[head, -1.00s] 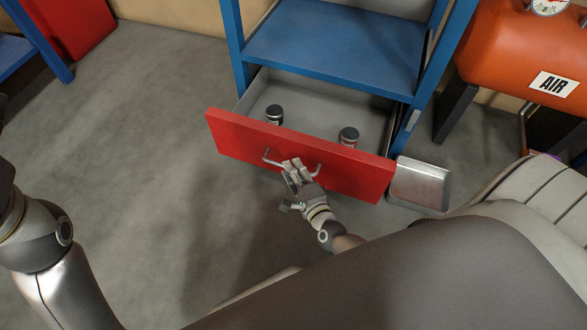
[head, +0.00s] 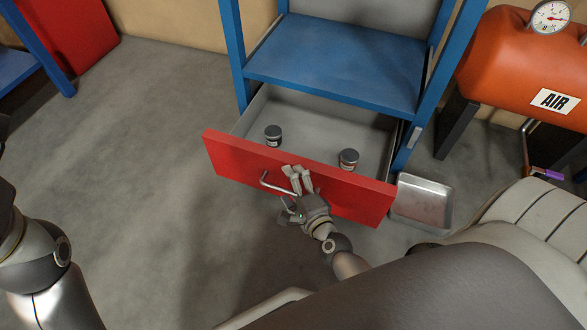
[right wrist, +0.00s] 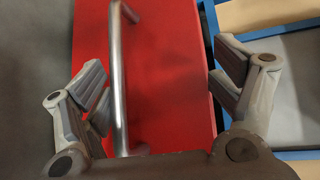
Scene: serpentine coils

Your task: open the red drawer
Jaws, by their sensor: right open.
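The red drawer (head: 236,165) stands pulled out of the blue shelf frame, and its grey inside is visible. Its metal bar handle (head: 275,186) is on the front; my gripper hides the handle's right part in the head view. My right gripper (head: 294,190) is open at the handle, its fingers in front of the red face. In the right wrist view the handle (right wrist: 119,80) passes between the open fingers of the right gripper (right wrist: 160,78), closer to the left finger. Contact cannot be told. My left gripper is out of view.
Two small dark-lidded jars (head: 273,135) (head: 349,160) stand in the drawer. A metal tray (head: 422,202) lies on the floor just right of the drawer front. An orange air tank (head: 515,60) stands at right. The floor left of the drawer is clear.

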